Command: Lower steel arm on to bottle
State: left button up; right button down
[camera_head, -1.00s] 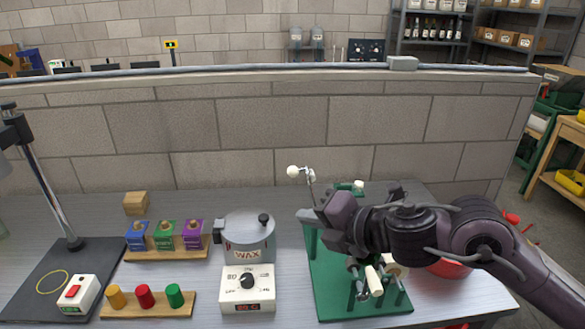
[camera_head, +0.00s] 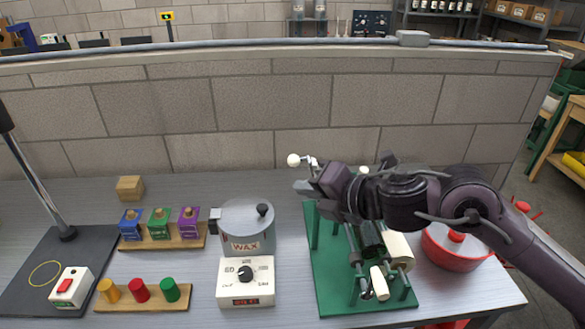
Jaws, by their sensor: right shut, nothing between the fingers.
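My right gripper (camera_head: 304,186) is shut and empty. It hovers above the far part of a green stand (camera_head: 329,289), with its fingers pointing left. The steel arm (camera_head: 312,162) shows just behind the gripper, with a white ball knob (camera_head: 293,160) at its raised left end; the rest of it is hidden by my gripper and wrist. A dark green bottle (camera_head: 370,238) lies in the stand, partly covered by my right arm. I cannot tell whether the gripper touches the steel arm. My left gripper is not in view.
A grey wax pot (camera_head: 246,232) and a white control box (camera_head: 246,283) stand left of the stand. A red pot (camera_head: 455,248) is at the right. Colour blocks (camera_head: 160,226) and stoppers (camera_head: 141,291) sit on wooden racks. A brick wall rises behind.

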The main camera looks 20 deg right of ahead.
pick_arm(q)
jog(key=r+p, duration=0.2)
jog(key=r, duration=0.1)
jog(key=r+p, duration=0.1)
jog(key=p, duration=0.1)
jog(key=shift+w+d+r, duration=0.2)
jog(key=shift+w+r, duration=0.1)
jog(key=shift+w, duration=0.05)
pick_arm(e)
jog(key=w+f, duration=0.1)
jog(key=w, duration=0.6)
jog(key=shift+w+f, duration=0.2)
jog(key=shift+w, duration=0.15)
jog(key=shift+a, duration=0.1)
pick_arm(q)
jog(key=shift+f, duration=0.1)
